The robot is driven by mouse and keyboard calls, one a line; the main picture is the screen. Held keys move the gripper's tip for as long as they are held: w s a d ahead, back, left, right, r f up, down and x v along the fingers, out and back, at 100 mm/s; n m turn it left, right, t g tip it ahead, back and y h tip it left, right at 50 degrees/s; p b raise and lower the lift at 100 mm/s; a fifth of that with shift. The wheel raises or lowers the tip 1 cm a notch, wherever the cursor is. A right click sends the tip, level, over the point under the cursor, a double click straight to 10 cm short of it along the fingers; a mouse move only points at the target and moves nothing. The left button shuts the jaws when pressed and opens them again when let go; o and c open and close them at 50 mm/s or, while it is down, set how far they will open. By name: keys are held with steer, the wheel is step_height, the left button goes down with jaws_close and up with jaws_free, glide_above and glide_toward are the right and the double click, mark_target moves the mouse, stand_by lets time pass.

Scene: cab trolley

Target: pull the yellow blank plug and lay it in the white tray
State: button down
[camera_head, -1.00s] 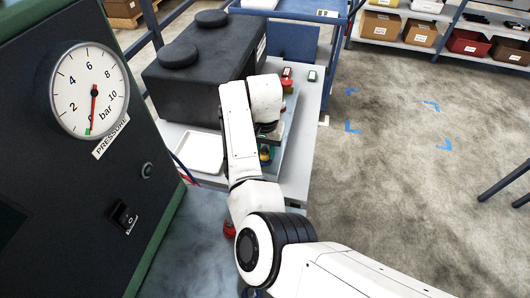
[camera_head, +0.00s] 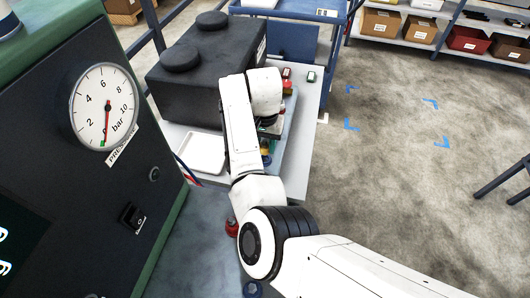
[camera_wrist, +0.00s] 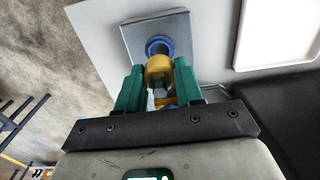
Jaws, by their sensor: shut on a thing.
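My gripper (camera_wrist: 158,88) has green fingers, shut on the yellow blank plug (camera_wrist: 158,66) in the wrist view. The plug's far end overlaps the near edge of a blue ring (camera_wrist: 160,45) on a grey plate. I cannot tell whether the plug is still seated in it. In the head view my arm hides most of the gripper and plug. The white tray (camera_head: 203,152) lies on the trolley top left of my arm, and it looks empty. Its corner also shows at the upper right of the wrist view (camera_wrist: 242,50).
A large black block (camera_head: 200,75) with two round studs stands behind the tray. A dark cabinet with a pressure gauge (camera_head: 104,106) rises at the left. Small coloured fittings (camera_head: 287,87) sit beyond my gripper. Open floor lies to the right.

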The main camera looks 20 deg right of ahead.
steer(key=shift+r+p, duration=0.9)
steer(key=shift+r, duration=0.1)
